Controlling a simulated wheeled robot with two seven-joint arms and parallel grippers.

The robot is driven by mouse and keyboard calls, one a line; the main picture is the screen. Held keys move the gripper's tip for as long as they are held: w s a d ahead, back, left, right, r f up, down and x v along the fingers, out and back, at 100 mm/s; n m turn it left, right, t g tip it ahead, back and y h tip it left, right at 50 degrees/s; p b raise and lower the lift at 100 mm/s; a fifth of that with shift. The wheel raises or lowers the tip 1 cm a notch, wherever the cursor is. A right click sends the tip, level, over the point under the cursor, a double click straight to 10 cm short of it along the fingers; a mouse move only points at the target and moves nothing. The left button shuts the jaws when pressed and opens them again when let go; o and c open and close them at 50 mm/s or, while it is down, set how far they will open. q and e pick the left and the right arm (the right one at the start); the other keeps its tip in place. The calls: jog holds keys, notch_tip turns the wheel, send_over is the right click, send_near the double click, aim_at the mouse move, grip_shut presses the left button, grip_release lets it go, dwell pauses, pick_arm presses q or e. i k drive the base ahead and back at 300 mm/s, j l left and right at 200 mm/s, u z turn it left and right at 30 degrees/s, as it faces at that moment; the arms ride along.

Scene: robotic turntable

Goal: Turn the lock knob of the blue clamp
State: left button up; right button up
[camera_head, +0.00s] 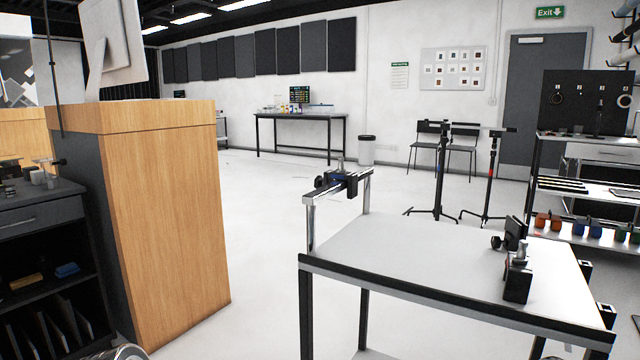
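Neither of my grippers shows in the head view. A rounded grey piece at the bottom left edge may be part of my arm.
The white table (420,262) has a black front edge and carries a black and silver clamp device (516,262) at its right. A wooden cabinet (165,215) stands at left. Open floor lies between them. Tripod stands (440,180) and a shelf are behind.

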aim_at(319, 180)
jog(key=k+z, duration=0.1)
jog(key=z, duration=0.25)
jog(key=k+j+z, duration=0.1)
jog(key=z, duration=0.2)
jog(key=i+j+z, duration=0.2)
jog(key=j+z, duration=0.2)
jog(key=j, duration=0.55)
jog(key=j+z, duration=0.4)
jog(key=j, duration=1.3)
jog(key=i+j, duration=0.15)
jog(key=j, duration=0.55)
jog(key=i+j+z, duration=0.15)
jog(key=i+l, duration=0.05)
jog(key=i, duration=0.1)
